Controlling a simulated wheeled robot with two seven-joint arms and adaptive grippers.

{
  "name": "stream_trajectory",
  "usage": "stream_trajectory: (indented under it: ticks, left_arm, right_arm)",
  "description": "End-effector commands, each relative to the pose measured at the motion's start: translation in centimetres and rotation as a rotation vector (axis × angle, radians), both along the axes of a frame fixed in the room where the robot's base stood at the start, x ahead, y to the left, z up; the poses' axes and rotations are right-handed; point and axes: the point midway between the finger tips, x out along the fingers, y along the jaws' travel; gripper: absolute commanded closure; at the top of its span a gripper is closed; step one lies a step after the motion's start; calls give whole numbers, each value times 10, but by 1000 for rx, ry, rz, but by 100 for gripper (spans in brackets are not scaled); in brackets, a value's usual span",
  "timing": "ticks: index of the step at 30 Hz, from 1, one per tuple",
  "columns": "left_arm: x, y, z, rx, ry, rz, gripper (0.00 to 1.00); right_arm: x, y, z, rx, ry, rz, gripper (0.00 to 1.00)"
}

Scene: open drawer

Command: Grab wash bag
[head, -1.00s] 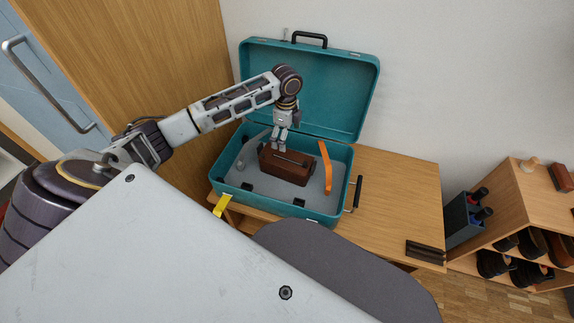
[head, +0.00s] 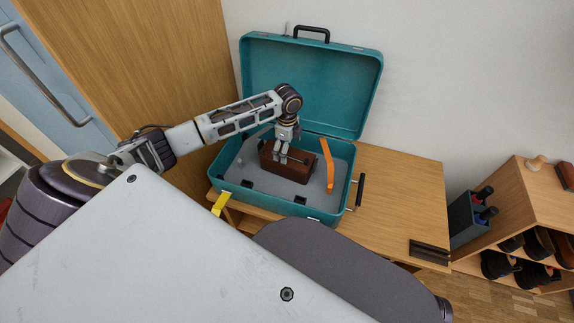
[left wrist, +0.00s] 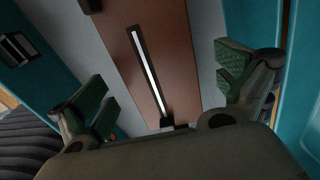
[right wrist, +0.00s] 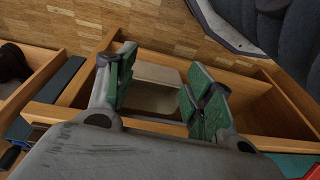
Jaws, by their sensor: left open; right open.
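The wash bag (head: 288,168) is a brown box-shaped bag with a zip strip along its top. It lies inside the open teal suitcase (head: 228,190). In the left wrist view, the brown bag (left wrist: 180,62) with its pale zip strip fills the space between the fingers. My left gripper (head: 283,154) points down just over the bag. It is open, its fingers (left wrist: 165,95) spread to either side of the bag; whether they touch it I cannot tell. My right gripper (right wrist: 155,85) is open and empty above a wooden shelf compartment, away from the suitcase.
The suitcase lid (head: 310,85) stands open against the wall. An orange strap (head: 327,165) rises right of the bag. The suitcase rests on a wooden table (head: 400,195). A shelf with shoes (head: 520,235) stands at the right.

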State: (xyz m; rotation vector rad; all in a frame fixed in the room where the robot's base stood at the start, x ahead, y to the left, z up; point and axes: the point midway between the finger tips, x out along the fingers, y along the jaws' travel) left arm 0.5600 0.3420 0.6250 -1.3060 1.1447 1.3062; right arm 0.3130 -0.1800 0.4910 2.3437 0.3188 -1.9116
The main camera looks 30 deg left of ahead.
Motion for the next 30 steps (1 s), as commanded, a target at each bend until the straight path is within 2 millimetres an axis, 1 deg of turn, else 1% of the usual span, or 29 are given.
stream_trajectory:
  ticks: [5, 13, 19, 30]
  left_arm:
    - [0, 0, -3, 0, 0, 0, 0]
    - [0, 0, -4, 0, 0, 0, 0]
    - [-2, 2, -15, 1, 0, 0, 0]
    - [-4, 4, -49, 1, -1, 0, 0]
  right_arm:
    - [-2, 1, 2, 2, -2, 0, 47]
    - [-6, 0, -2, 1, 8, 1, 47]
    - [-6, 1, -4, 2, 10, 1, 47]
    - [3, 6, 23, 24, -45, 4, 47]
